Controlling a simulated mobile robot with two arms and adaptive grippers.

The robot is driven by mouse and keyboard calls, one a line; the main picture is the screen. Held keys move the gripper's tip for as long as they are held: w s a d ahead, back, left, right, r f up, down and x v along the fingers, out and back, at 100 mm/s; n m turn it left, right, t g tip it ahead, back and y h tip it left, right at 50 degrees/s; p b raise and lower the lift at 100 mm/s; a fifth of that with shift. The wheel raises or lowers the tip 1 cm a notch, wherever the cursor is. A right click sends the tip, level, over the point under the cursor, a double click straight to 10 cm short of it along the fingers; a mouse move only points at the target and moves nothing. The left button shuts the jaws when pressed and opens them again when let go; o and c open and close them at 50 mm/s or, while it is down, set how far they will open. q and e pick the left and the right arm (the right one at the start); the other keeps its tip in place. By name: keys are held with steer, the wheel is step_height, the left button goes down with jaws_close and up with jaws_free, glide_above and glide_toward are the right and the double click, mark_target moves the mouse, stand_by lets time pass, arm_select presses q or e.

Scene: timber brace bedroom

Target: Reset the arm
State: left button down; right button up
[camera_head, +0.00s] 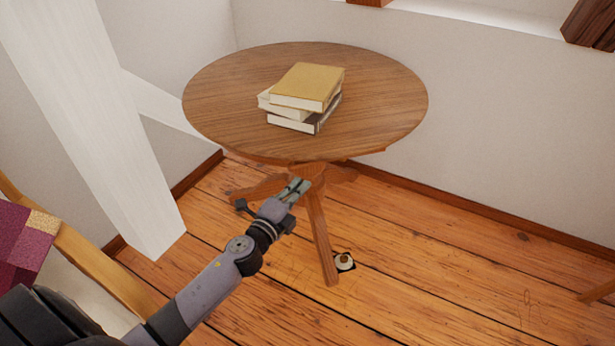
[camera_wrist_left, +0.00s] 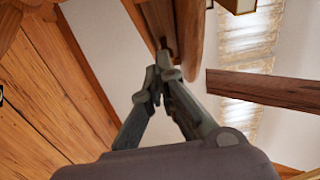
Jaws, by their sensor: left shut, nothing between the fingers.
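My left arm comes in from the lower left in the head view, stretched toward the round table. My left gripper (camera_head: 297,187) is shut and empty, just in front of the table's pedestal and below the tabletop's near edge. In the left wrist view the fingertips of the left gripper (camera_wrist_left: 163,68) meet with nothing between them. I cannot tell whether the fingers touch the table. My right gripper is in neither view.
A round wooden table (camera_head: 215,95) bears a stack of books (camera_head: 308,85). A white post (camera_head: 95,120) stands at the left. A small round object (camera_head: 344,261) lies on the floor by a table leg. The plank floor (camera_head: 440,270) at the right is mostly clear.

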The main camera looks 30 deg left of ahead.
arm_select(q)
steer(key=s+f+n+g+y, duration=0.4)
steer(key=s+f+n+g, duration=0.4)
steer(key=s+f+n, duration=0.85)
steer(key=s+d+f+g+h, duration=0.4)
steer(key=s+d+f+g, duration=0.4)
steer(key=s+f, duration=0.5)
steer(key=s+a+f+p, duration=0.1)
steer(key=s+f+p, duration=0.1)
steer(key=s+p, duration=0.7)
steer(key=s+a+f+g+p, duration=0.1)
steer(key=s+f+p, duration=0.2)
steer(key=s+p, duration=0.6)
steer(key=s, duration=0.2)
steer(key=shift+s+y, duration=0.3)
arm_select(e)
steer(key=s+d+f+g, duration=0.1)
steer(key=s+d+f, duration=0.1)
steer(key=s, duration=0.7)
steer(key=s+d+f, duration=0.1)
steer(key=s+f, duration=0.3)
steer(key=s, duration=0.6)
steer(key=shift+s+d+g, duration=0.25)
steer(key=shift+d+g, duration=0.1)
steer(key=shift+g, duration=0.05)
arm_select(q)
steer(key=shift+m, duration=0.25)
